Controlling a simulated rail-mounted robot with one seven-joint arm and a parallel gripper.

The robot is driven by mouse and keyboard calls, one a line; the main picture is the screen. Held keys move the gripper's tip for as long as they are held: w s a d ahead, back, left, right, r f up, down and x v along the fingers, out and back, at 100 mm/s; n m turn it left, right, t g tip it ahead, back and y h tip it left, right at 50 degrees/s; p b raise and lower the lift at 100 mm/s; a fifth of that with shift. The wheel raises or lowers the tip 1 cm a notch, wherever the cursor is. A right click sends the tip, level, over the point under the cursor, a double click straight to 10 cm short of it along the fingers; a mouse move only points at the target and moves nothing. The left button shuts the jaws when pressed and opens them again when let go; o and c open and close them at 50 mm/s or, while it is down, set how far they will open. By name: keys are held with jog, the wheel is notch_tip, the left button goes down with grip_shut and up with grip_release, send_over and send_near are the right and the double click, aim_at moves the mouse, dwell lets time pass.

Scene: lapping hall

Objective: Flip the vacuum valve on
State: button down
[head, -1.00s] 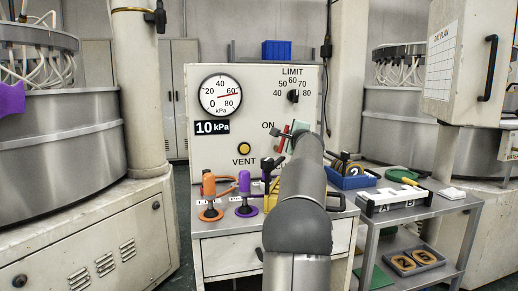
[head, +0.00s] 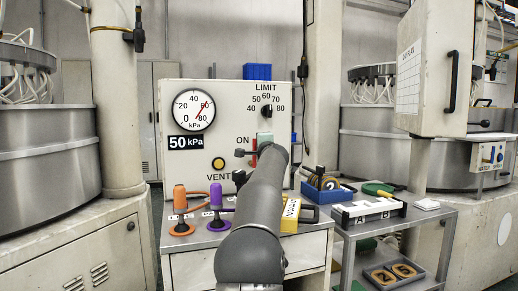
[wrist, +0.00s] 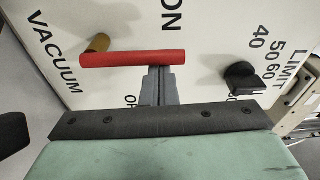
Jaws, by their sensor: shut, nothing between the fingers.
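The vacuum valve lever has a red handle (wrist: 132,59) and a brass pivot (wrist: 97,43) on the pale panel (head: 228,125). In the head view the red handle (head: 254,153) stands about upright beside the "ON" mark, partly hidden by my arm. My gripper (wrist: 160,72) is shut and empty. In the wrist view its grey fingertips are at the underside of the handle, touching or very close. The digital display (head: 186,142) reads 50 kPa, and the dial gauge (head: 193,110) is above it.
A black limit knob (wrist: 242,78) is right of the handle in the wrist view. The yellow vent button (head: 218,164) is below the gauge. Orange (head: 180,200) and purple (head: 216,196) handled tools stand on the cabinet top. A blue bin (head: 328,192) and side cart (head: 395,220) are to the right.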

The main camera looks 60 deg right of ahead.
jog(key=b+v, duration=0.6)
jog(key=v, duration=0.4)
jog(key=shift+b, duration=0.3)
